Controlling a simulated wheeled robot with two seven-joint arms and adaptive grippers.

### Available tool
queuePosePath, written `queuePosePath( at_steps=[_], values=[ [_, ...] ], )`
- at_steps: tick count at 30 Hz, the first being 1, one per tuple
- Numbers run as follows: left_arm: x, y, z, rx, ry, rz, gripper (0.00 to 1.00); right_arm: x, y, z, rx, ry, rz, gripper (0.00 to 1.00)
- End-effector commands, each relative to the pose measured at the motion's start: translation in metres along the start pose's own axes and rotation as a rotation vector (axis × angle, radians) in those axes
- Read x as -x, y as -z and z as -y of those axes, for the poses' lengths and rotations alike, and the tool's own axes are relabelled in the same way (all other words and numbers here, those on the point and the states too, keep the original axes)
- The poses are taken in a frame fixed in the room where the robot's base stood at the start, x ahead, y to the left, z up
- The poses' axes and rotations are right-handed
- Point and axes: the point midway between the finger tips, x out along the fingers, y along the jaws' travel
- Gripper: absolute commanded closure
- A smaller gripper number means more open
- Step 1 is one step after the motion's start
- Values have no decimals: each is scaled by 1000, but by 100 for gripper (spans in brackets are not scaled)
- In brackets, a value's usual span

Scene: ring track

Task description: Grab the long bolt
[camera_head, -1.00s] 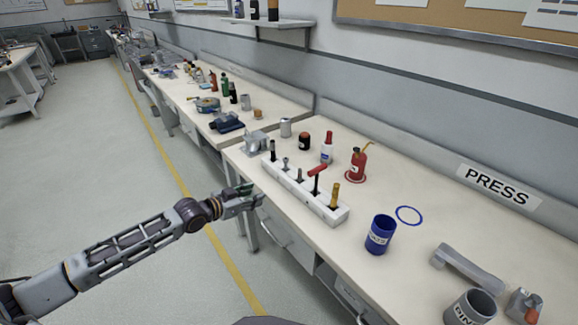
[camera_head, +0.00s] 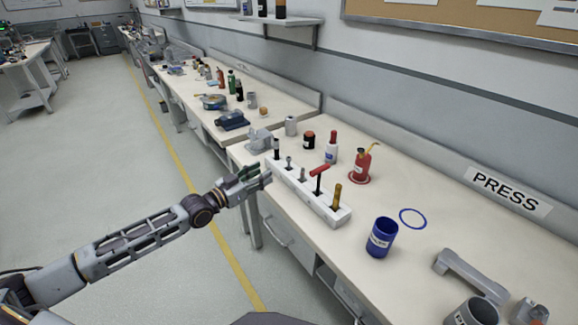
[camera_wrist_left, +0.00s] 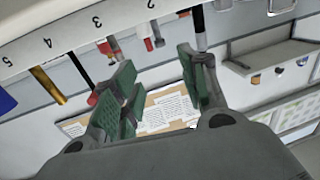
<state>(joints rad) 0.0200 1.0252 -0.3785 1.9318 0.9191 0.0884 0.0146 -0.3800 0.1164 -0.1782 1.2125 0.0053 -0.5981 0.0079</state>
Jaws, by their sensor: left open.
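A white rack (camera_head: 313,200) on the bench holds several upright pieces, and its numbered face (camera_wrist_left: 75,30) is at the top of the left wrist view. Two grey bolts stand in it; the taller-looking one (camera_head: 289,162), second from the far end, I take as the long bolt. The shorter bolt (camera_head: 301,175) stands beside it. In the wrist view a grey shank (camera_wrist_left: 157,34) shows near number 2. My left gripper (camera_head: 264,176) is open and empty, with green pads (camera_wrist_left: 158,84), just in front of the rack's far half. The right gripper is out of view.
The rack also holds a black-handled piece (camera_head: 276,148), a red-topped one (camera_head: 319,178) and an orange-handled one (camera_head: 337,195). A blue cup (camera_head: 381,238) stands near the bench edge.

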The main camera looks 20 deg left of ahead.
Motion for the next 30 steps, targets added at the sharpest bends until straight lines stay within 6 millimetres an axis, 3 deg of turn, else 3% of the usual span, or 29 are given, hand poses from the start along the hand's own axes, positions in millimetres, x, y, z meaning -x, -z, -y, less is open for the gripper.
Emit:
queuePosePath(
  at_steps=[16, 30],
  values=[
    [-3, 2, 0, 3, 0, -7, 57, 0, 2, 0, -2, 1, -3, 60],
    [-27, 2, 0, 2, 0, -8, 57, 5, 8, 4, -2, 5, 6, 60]
  ],
)
